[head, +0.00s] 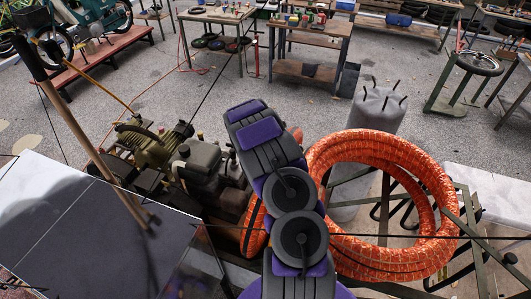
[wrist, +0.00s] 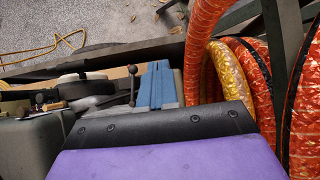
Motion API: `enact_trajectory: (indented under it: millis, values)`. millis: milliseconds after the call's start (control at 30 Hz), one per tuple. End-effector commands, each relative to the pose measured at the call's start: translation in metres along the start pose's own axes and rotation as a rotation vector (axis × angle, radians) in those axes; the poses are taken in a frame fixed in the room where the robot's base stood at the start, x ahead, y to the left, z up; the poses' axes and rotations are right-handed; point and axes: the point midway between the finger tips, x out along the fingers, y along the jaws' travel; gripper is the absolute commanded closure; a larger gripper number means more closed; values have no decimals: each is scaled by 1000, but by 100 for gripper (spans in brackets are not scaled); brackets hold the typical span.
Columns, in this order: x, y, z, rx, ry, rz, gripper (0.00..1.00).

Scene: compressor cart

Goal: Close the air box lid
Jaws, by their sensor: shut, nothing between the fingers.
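My gripper (wrist: 157,68) shows in the wrist view as two blue fingers side by side, shut and empty, beyond a black bolted edge and purple cover. Left of the fingers are a round dark part with a pale rim (wrist: 84,88), a small ball-topped lever (wrist: 132,84) and a grey box-like housing (wrist: 38,146). I cannot tell which part is the air box lid, or whether it is raised. In the head view the compressor engine (head: 208,160) stands left of my arm. My arm hides its right side and my gripper.
A coil of orange hose (head: 435,180) lies right of my arm; it also crowds the wrist view's right side (wrist: 205,28). A grey panel (head: 70,235) and a wooden-handled tool (head: 75,110) are at the left. Workbenches (head: 315,70) stand behind, across open floor.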

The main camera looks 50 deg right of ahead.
Motion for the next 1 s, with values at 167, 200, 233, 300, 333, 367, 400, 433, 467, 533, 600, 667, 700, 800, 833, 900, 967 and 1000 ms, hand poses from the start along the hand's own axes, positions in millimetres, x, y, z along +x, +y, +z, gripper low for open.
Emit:
enact_trajectory:
  millis: [167,200,233,300,333,367,400,433,467,533,600,667,700,800,833,900,967,1000]
  values:
    - [-26,2,1,-3,-3,1,100]
    - [-31,1,0,-3,-2,0,100]
    - [-35,1,-1,-2,-1,0,100]
    - [-45,2,0,-2,-1,2,100]
    - [-50,2,0,-2,-2,3,100]
    - [-55,2,1,-2,-3,4,100]
    - [-61,2,1,-2,-2,3,100]
    - [-65,2,0,-2,-1,3,100]
    - [-69,2,0,-2,1,2,100]
    - [-80,1,0,-1,1,2,100]
    - [-92,2,1,0,-1,4,100]
    - [-99,2,1,0,0,4,100]
    - [-104,2,1,-1,1,3,100]
    - [-115,1,0,-2,3,1,100]
    - [-117,1,0,-1,2,1,100]
    - [-122,1,0,-1,2,1,100]
    - [-124,1,0,0,2,2,100]
    - [-125,1,0,0,2,2,100]
